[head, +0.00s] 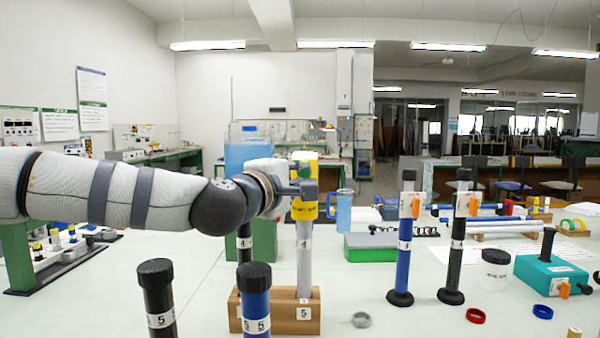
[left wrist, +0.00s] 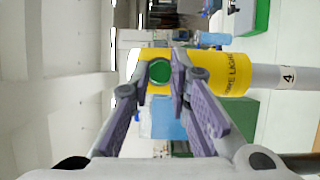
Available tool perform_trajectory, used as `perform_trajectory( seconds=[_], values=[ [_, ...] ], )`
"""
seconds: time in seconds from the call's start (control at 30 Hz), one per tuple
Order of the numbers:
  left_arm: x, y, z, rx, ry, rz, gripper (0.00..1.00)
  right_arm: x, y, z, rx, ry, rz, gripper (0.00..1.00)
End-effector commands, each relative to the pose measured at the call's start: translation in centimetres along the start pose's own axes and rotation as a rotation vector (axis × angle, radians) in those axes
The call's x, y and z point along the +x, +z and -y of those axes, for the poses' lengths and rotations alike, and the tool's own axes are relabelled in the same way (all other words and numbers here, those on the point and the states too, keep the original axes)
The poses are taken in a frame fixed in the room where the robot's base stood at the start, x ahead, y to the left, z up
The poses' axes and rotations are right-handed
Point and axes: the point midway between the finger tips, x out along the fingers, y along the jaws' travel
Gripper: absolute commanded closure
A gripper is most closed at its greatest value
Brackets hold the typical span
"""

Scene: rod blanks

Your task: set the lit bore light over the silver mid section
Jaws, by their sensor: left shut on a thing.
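The yellow bore light (head: 304,211) is upright at the top of the silver mid section (head: 304,265), a grey rod with a "4" label. My left gripper (head: 303,187) is shut on the bore light's upper part. In the left wrist view the bore light (left wrist: 222,72) lies in line with the silver mid section (left wrist: 264,77), and its lower rim meets or surrounds the rod's end; how far it goes over is hidden. A green round spot (left wrist: 159,72) shows between the fingertips (left wrist: 160,88). My right gripper is not in view.
The silver rod stands in a wooden block (head: 270,311). Black (head: 157,300) and blue (head: 256,300) rods labelled "5" stand close in front. A blue rod (head: 403,255) and a black rod (head: 457,255) stand on round bases to the right. A grey ring (head: 361,320) lies nearby.

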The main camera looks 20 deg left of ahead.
Motion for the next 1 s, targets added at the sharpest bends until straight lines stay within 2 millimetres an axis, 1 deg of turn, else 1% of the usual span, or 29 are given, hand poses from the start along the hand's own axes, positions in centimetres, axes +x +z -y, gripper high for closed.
perform_trajectory(
  seconds=[0.73,0.77,0.8,0.87,1.0],
  values=[
    [0.0,-0.1,1.9,0.002,0.001,0.0,1.0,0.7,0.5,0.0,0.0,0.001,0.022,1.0],
    [0.0,-0.1,1.9,0.002,0.001,0.0,0.81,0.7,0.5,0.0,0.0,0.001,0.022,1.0],
    [0.0,-0.1,1.8,0.002,0.002,0.0,0.72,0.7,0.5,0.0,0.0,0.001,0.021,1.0],
    [-0.1,-0.1,1.8,0.002,0.002,0.0,0.59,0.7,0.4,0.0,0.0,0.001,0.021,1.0],
    [-0.1,-0.1,1.8,0.001,0.002,0.0,0.59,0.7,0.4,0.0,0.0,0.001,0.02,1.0]
  ],
)
